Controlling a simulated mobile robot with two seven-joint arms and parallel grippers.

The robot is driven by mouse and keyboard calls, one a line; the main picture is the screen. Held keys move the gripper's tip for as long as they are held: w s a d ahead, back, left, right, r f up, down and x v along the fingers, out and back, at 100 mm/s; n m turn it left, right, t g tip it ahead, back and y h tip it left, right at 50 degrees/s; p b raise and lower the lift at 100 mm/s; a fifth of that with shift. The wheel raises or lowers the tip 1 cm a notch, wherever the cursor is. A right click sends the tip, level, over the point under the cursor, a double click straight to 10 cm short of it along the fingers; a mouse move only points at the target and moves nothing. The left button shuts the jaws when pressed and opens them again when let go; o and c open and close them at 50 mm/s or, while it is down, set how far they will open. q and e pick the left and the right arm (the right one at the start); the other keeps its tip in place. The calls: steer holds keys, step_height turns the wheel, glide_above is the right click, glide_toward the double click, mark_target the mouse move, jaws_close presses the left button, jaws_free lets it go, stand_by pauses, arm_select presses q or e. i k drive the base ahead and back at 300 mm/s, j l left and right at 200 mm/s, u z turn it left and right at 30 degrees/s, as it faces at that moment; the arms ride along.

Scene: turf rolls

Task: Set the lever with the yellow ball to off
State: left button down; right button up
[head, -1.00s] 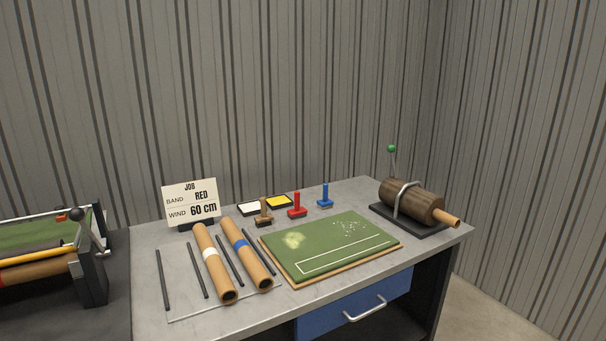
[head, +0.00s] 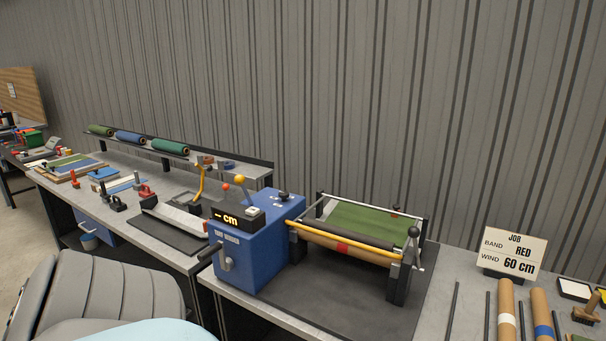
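The lever with the yellow ball (head: 239,179) stands on top of the blue winder machine (head: 250,248), behind its display, in the middle of the head view. Its stem looks nearly upright, leaning slightly left; I cannot read on or off marks at it. A smaller orange-red ball (head: 225,186) on a thin stem stands just left of it. The display (head: 228,219) shows a dash and "cm". Neither of my grippers is in view.
Right of the machine are winding rollers with green turf (head: 362,222), a yellow bar (head: 345,241) and a crank (head: 413,233). A left bench holds tools and a rack of rolls (head: 130,138). The dark mat (head: 350,312) has free room in front.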

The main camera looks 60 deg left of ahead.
mark_target(240, 179)
steer(key=u, duration=2.3)
